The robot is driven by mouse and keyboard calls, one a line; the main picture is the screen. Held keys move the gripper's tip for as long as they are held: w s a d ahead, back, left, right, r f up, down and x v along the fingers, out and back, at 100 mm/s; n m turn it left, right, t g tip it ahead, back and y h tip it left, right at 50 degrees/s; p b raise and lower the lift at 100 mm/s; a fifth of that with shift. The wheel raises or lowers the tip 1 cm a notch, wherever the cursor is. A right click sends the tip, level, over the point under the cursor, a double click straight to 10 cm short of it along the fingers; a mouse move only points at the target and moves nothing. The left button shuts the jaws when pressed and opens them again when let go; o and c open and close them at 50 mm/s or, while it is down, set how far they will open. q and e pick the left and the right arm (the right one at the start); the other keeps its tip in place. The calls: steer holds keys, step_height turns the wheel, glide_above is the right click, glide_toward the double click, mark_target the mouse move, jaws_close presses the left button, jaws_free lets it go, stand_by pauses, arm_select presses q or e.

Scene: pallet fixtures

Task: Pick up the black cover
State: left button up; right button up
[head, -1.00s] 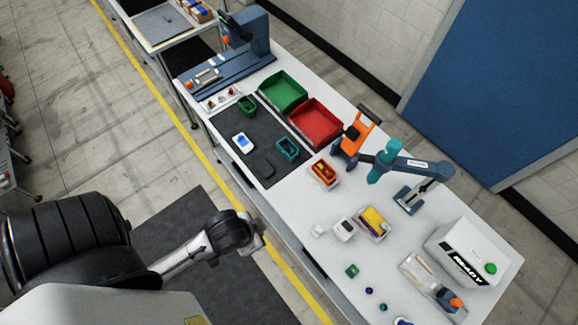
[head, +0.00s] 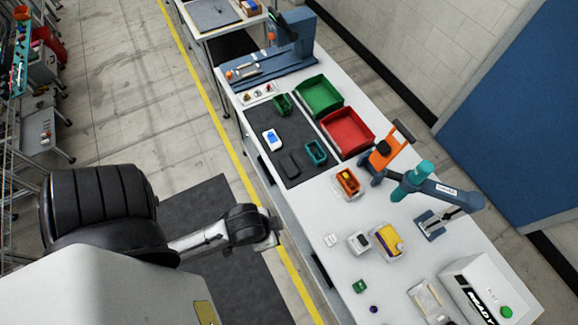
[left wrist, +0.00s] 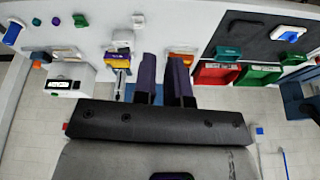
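The black cover (head: 290,163) is a small dark slab lying flat on the dark mat (head: 263,128) on the white table. It lies between a white device with a blue screen (head: 271,139) and a teal bin (head: 316,151). In the left wrist view the cover (left wrist: 245,27) is a faint dark shape on the mat. My left gripper (head: 272,233) is off the table's near side, well apart from the cover. In the left wrist view its two purple fingers (left wrist: 164,72) stand apart with an empty gap. My right gripper is not seen.
A green tray (head: 318,96) and a red tray (head: 347,132) stand behind the mat. An orange bin (head: 347,182), an orange stand (head: 388,152) and a blue-teal arm-like fixture (head: 432,186) are to the right. The table's near edge lies between my arm and the mat.

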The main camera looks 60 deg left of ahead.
arm_select(q)
steer(key=o, duration=0.9)
steer(key=shift+a, duration=0.1)
steer(key=o, duration=0.5)
steer(key=shift+d, duration=0.2)
